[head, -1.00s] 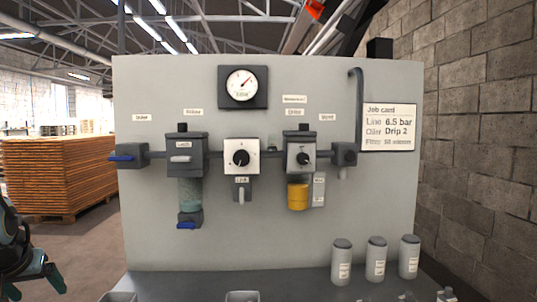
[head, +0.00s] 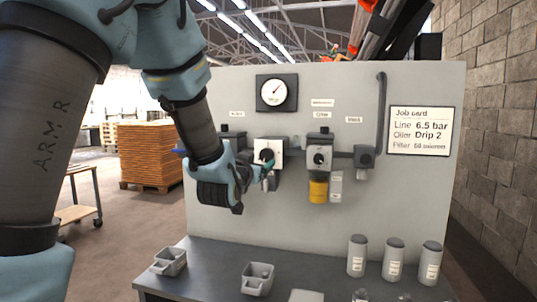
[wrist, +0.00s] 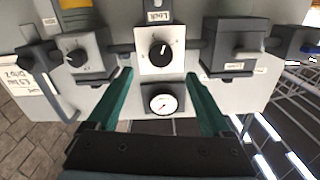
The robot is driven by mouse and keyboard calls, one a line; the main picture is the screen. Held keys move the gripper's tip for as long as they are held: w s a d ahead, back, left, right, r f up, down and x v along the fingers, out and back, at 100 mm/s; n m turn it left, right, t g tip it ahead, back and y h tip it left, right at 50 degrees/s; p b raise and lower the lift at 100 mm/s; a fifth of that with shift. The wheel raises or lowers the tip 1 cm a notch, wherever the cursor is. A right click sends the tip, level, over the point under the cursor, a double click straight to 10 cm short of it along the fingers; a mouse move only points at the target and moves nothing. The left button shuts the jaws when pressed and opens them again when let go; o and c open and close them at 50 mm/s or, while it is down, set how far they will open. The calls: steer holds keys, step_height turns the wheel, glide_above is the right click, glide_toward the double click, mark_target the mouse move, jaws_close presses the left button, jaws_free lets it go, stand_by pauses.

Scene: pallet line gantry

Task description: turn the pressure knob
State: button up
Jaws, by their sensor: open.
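The pressure knob (head: 267,155) is a black dial on a white square plate, on the grey panel below and near the round gauge (head: 276,91). My gripper (head: 262,167) is at this plate and partly covers it in the head view. In the wrist view, which looks upside down, the knob (wrist: 160,52) lies ahead, roughly centred between the two teal fingers of my open gripper (wrist: 158,75). The fingers appear apart from the knob, with nothing between them. I cannot tell the exact distance to the plate. The gauge (wrist: 162,103) also shows between the fingers.
A second knob (head: 319,157) sits on the oiler, above a yellow bowl (head: 318,191). A job card (head: 421,130) reads Line 6.5 bar. Several grey canisters (head: 357,256) and small trays (head: 257,279) stand on the bench below. The filter is mostly hidden behind my arm.

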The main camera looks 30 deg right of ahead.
mark_target(265, 156)
steer(key=p+x, duration=0.3)
steer(key=x, duration=0.5)
steer(key=shift+w+d, duration=0.15)
steer(key=shift+w, duration=0.05)
jaws_close()
stand_by(0.4)
